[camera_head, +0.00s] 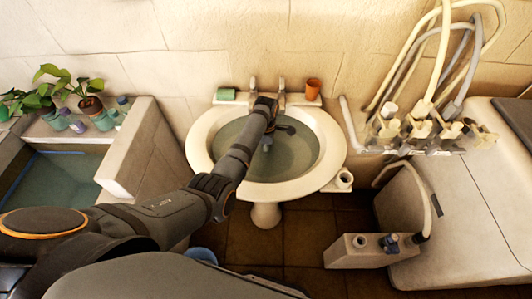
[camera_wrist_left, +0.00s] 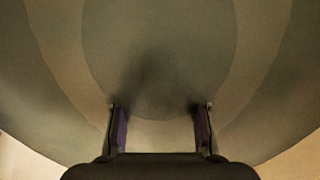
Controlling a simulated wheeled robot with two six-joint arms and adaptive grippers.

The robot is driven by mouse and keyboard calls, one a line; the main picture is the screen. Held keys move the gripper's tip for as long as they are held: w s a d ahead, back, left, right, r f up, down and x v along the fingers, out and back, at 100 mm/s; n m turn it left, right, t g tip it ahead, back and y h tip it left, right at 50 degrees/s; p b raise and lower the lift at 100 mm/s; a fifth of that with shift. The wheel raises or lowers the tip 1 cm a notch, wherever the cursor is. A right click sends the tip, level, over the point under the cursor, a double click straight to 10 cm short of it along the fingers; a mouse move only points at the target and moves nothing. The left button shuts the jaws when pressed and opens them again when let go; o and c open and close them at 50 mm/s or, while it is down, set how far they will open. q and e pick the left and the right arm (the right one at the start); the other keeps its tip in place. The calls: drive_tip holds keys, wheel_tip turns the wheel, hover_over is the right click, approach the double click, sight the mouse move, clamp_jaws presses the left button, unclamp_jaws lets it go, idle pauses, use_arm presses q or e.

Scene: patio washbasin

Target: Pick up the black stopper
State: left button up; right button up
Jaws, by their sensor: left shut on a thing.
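My left gripper (camera_head: 277,137) reaches over the white washbasin (camera_head: 197,145), above the grey-green water in its bowl. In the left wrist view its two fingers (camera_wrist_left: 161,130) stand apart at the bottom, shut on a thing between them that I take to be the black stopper. The stopper's outline cannot be made out; only a dark blurred patch (camera_wrist_left: 152,80) shows ahead of the fingers, and it may be a shadow. In the head view the wrist and fingers hide the grasp. My right gripper is not in view.
Taps (camera_head: 282,92) stand on the basin's back rim, with a green block (camera_head: 226,94) to the left and an orange cup (camera_head: 313,89) to the right. A rack of hoses (camera_head: 420,130) stands to the right. Potted plants (camera_head: 90,104) line a stone trough at the left.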

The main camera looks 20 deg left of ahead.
use_arm(q)
wheel_tip(320, 180, up, 10)
idle(0.3)
